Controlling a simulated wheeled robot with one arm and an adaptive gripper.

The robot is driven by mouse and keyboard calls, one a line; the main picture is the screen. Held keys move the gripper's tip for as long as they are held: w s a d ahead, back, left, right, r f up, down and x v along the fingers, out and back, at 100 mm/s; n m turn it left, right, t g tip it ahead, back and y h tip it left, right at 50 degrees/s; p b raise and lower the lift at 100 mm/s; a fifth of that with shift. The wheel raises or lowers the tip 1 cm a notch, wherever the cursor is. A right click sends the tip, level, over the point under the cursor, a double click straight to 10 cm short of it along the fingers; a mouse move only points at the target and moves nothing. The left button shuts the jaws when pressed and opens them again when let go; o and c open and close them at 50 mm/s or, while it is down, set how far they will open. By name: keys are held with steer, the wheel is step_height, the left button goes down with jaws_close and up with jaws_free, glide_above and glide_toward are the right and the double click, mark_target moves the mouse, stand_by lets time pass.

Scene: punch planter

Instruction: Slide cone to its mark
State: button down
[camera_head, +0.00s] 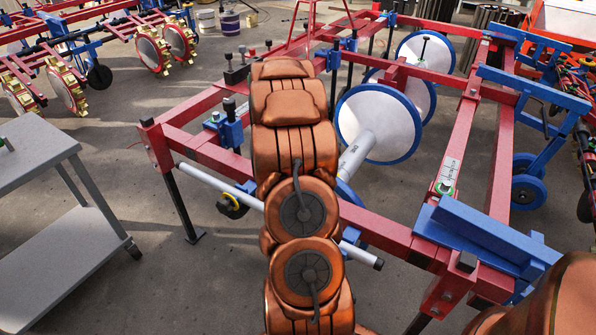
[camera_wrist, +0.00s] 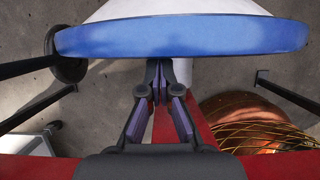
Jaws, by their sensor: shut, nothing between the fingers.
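The nearest cone (camera_head: 376,118) is a wide white disc with a blue rim, on a white tube (camera_head: 357,152) that bears dark lettering. In the wrist view a white cone with a blue rim (camera_wrist: 185,39) spans the top. My gripper (camera_wrist: 160,68) is shut and empty, its fingertips at the lower edge of that rim. I cannot tell whether they touch it. In the head view my arm hides the gripper. A white scale plate with dark marks (camera_head: 449,171) lies on the right red beam; I cannot tell whether it is the cone's mark.
Two more blue-rimmed discs, one at the back (camera_head: 425,52), stand behind the nearest cone. The red frame (camera_head: 380,222) runs around them. A grey bar (camera_head: 220,186) crosses the front. A grey cart (camera_head: 65,240) stands left. Blue brackets (camera_head: 487,236) sit at the front right.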

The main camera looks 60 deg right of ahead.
steer(key=shift+d+r, duration=0.1)
steer(key=shift+w+d+p, duration=0.1)
steer(key=shift+d+p, duration=0.55)
steer(key=shift+p, duration=0.85)
